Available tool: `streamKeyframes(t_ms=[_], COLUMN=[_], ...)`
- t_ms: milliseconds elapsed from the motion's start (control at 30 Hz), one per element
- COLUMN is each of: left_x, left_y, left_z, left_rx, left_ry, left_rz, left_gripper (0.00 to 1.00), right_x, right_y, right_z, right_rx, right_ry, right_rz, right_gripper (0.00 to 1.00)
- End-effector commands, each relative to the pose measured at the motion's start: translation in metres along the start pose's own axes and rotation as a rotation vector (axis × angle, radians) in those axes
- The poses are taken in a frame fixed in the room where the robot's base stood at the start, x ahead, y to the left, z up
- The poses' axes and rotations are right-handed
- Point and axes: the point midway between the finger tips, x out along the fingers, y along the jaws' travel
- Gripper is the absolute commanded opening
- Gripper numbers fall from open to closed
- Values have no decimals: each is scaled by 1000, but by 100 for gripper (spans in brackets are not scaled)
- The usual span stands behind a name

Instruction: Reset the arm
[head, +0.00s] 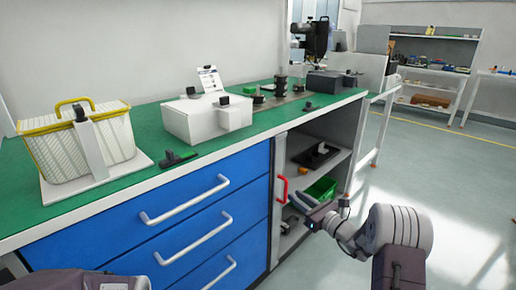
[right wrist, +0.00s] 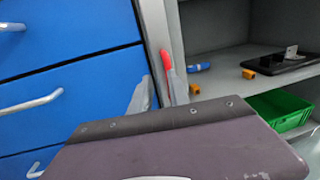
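My right gripper (head: 298,206) is in front of the open cabinet bay, just below and right of a red handle (head: 282,189) on the cabinet's edge. In the right wrist view its two grey fingers (right wrist: 160,92) stand apart with a gap between them. The red handle (right wrist: 166,61) rises just beyond the fingertips, its lower end partly hidden by a finger. I cannot tell whether they touch. Nothing is seen held. My left gripper is not in view; only part of my left arm shows at the bottom left.
Blue drawers (head: 190,215) with bar handles are left of the bay. A green bin (head: 320,189) and a black tablet-like item (head: 316,155) sit inside. The green top (head: 160,142) carries a yellow-rimmed basket (head: 75,145) and a white box (head: 190,120). The floor at right is clear.

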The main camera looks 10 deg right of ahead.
Motion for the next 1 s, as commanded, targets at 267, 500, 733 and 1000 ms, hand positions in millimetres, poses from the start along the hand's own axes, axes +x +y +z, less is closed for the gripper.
streamKeyframes(t_ms=[267, 500, 733, 1000], left_x=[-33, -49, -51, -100], left_y=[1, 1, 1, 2], left_z=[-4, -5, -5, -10], left_rx=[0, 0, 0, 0], left_ry=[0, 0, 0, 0], left_rz=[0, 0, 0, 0], left_gripper=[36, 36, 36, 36], right_x=[-4, -163, -257, -265], right_y=[209, 305, 249, 196], right_z=[83, -5, -57, -22], right_rx=[-307, -982, -1584, -2016], right_ry=[110, 463, 577, 506], right_rz=[540, 1203, 1621, 1837], right_gripper=[22, 22, 22, 22])
